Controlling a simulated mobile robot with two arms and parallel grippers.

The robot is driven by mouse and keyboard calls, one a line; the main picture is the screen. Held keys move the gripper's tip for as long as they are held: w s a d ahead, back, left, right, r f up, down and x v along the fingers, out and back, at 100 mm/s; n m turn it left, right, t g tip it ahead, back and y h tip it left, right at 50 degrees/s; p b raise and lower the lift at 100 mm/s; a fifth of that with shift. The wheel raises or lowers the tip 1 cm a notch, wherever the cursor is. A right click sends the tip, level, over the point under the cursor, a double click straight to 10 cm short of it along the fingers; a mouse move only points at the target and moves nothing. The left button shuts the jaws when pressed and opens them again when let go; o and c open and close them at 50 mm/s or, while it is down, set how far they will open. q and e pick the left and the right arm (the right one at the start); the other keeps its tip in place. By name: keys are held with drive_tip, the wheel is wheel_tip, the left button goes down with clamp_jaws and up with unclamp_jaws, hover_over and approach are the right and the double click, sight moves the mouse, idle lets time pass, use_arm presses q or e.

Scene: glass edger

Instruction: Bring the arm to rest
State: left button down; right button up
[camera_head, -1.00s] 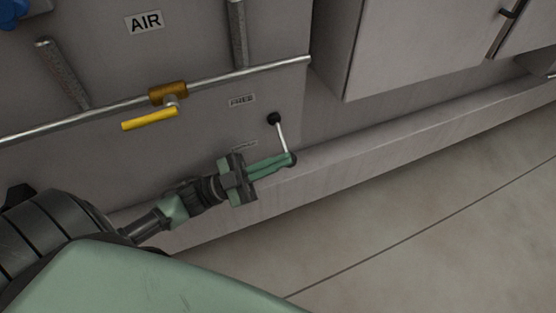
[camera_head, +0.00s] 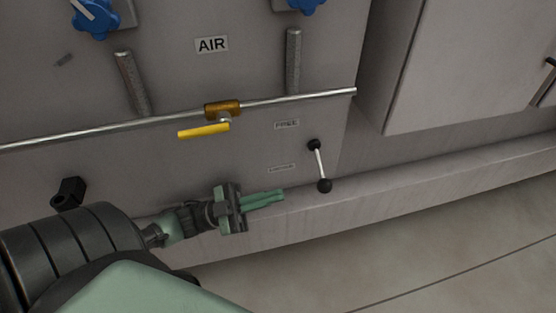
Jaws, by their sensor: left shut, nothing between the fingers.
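My left arm comes in from the lower left in the head view. My left gripper (camera_head: 282,195) is shut and empty, its green fingers together and pointing right. It is left of a lever (camera_head: 319,166) with two black knobs on the grey machine panel. A visible gap separates the fingertips from the lever's lower knob (camera_head: 324,186). The lever hangs down, leaning slightly right. My right gripper is not in view.
A pipe with a brass valve (camera_head: 222,109) and yellow handle (camera_head: 204,131) runs across the panel above my gripper. Blue knobs (camera_head: 97,19) are at the top. A grey cabinet (camera_head: 460,75) juts out at right. The floor (camera_head: 450,240) at lower right is clear.

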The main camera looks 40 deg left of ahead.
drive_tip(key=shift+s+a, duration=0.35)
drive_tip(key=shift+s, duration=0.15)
